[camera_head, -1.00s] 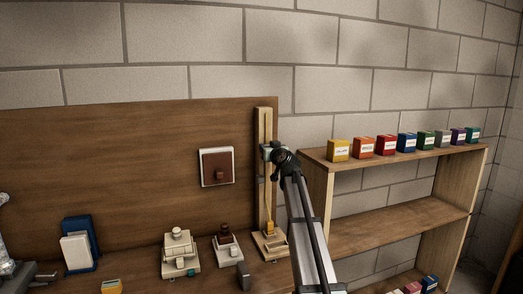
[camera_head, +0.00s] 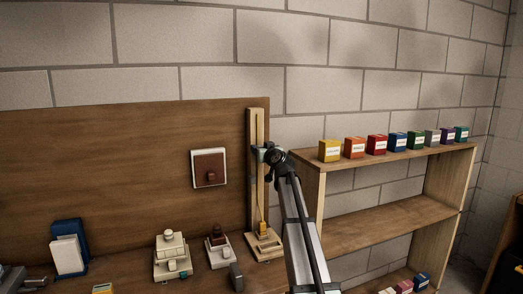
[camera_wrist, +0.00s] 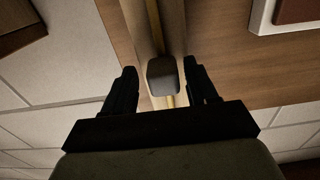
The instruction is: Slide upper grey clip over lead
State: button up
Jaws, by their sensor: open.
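The upper grey clip (camera_wrist: 163,76) is a dark grey block on the upright wooden rail in the wrist view. The yellow lead (camera_wrist: 153,18) runs along the rail and passes behind or under the clip; I cannot tell which. My gripper (camera_wrist: 160,78) is open, with one black finger on each side of the clip. A gap shows on both sides. In the head view my gripper (camera_head: 262,153) is at the upper half of the rail (camera_head: 253,125) and hides the clip. The lower lead (camera_head: 261,206) runs down to a yellow-orange block at the rail's base.
A brown square plate in a white frame (camera_head: 209,168) is on the wooden backboard (camera_head: 120,160), left of the rail. Small fixtures (camera_head: 171,255) stand on the bench below. A shelf (camera_head: 385,216) with several coloured boxes is at the right, near my arm.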

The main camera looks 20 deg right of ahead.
jog(key=s, duration=1.3)
jog(key=shift+s, duration=0.2)
